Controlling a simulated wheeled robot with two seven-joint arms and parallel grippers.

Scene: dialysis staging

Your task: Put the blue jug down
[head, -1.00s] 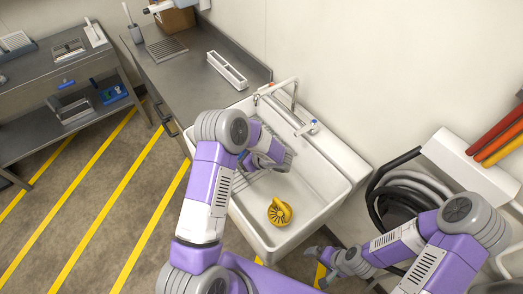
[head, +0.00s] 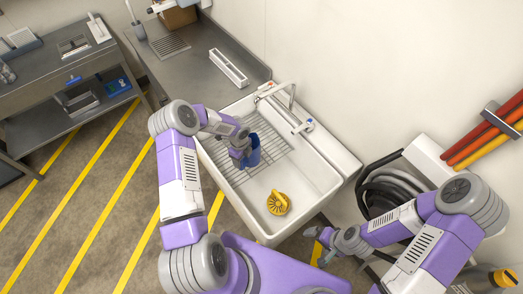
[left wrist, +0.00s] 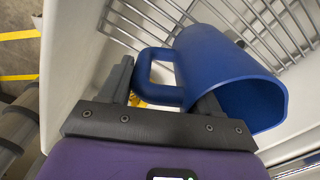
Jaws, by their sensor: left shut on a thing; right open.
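The blue jug (head: 253,152) is at the sink's wire rack (head: 268,163), near the left end of the white sink (head: 334,178). My left gripper (head: 241,153) is shut on the jug's handle. In the left wrist view the blue jug (left wrist: 215,65) shows its open mouth toward the lower right, with its handle between the fingers of the left gripper (left wrist: 165,88). I cannot tell whether the jug touches the rack. My right gripper (head: 319,246) is open and empty, outside the sink's front right corner.
A yellow round object (head: 278,203) lies on the sink floor, right of the rack. A faucet (head: 292,95) stands at the sink's back edge. A white narrow tray (head: 228,68) sits on the steel counter (head: 190,75). A black hose (head: 375,190) hangs at the right.

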